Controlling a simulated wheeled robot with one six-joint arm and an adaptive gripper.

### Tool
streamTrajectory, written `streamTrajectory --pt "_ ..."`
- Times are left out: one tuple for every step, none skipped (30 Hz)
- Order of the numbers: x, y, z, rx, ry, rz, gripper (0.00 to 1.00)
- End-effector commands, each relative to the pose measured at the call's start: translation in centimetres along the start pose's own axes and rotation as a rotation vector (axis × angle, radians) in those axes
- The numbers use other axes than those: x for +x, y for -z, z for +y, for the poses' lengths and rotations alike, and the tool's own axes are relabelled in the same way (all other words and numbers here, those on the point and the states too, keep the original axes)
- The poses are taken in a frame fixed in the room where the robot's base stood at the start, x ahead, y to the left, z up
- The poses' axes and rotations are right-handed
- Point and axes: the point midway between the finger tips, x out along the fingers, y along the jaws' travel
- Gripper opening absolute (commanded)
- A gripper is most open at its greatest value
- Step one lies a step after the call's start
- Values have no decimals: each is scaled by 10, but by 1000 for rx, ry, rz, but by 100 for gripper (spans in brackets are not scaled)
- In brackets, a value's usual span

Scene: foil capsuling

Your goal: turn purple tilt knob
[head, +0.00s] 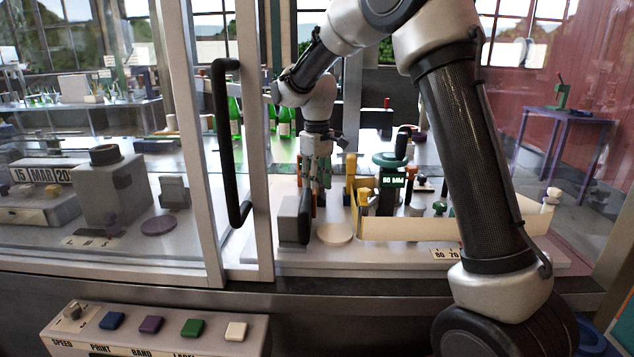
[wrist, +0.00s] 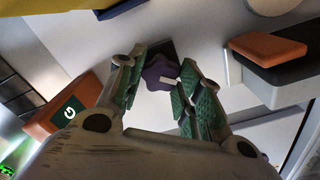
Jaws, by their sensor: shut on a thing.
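The purple knob (wrist: 160,73), lobed with a pale mark, shows in the wrist view between my gripper's green-padded fingertips. My gripper (wrist: 166,72) is shut on it, with one finger on each side. In the head view my gripper (head: 316,182) points down inside the cabinet, behind the open door frame and left of the yellow post. I cannot pick out the held knob there; my fingers and nearby parts cover that spot. The angle of the knob is hard to read.
A black door handle (head: 228,140) stands left of my gripper. A yellow post (head: 351,180), a green handwheel (head: 390,160) and a cream panel (head: 420,229) crowd its right side. A white round dish (head: 335,234) lies in front. The wrist view shows an orange-topped block (wrist: 268,48) close by.

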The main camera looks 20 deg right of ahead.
Motion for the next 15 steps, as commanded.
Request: streamTrajectory --pt "-1 0 0 42 -1 1 12" --pt "-1 0 0 71 -1 1 12" --pt "-1 0 0 108 -1 1 12" --pt "-1 0 0 137 -1 2 12" --pt "-1 0 0 166 -1 2 12" --pt "-1 0 0 203 -1 2 12" --pt "-1 0 0 232 -1 2 12" --pt "-1 0 0 260 -1 2 12" --pt "-1 0 0 297 -1 2 12" --pt "-1 0 0 324 -1 2 12" --pt "-1 0 0 351 -1 2 12" --pt "-1 0 0 386 -1 2 12" --pt "-1 0 0 412 -1 2 12" --pt "-1 0 0 437 -1 2 12" --pt "-1 0 0 468 -1 2 12"
